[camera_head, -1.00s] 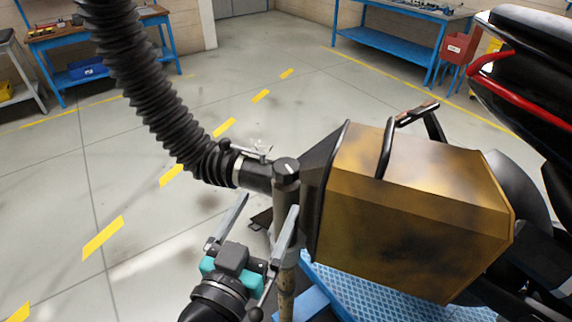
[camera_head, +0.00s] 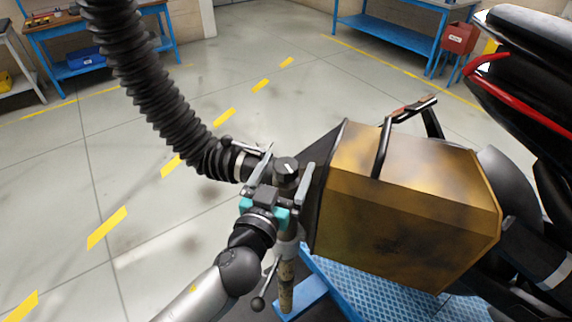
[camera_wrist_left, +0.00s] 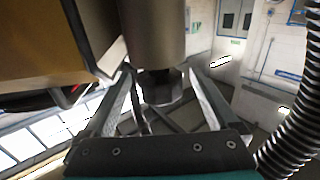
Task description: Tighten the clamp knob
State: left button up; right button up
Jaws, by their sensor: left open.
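The clamp knob (camera_head: 286,168) is black with a white mark on top. It sits where the black ribbed hose (camera_head: 165,105) meets the brown, soot-marked box (camera_head: 410,205). My left gripper (camera_head: 290,162) is open, one finger on each side of the knob in the head view. In the left wrist view the knob (camera_wrist_left: 160,88) shows at the end of a grey cylinder, between the open fingers (camera_wrist_left: 161,75). Gaps show on both sides there, so the fingers look apart from it. My right gripper is not in view.
A stand post (camera_head: 286,285) with a ball-ended lever (camera_head: 258,304) is just below the gripper. A blue platform (camera_head: 350,285) lies under the box. A motorcycle (camera_head: 530,70) is at the right. Open floor with yellow dashes is at the left; workbenches stand far back.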

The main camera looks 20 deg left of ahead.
pick_arm(q)
jog(key=c, duration=1.4)
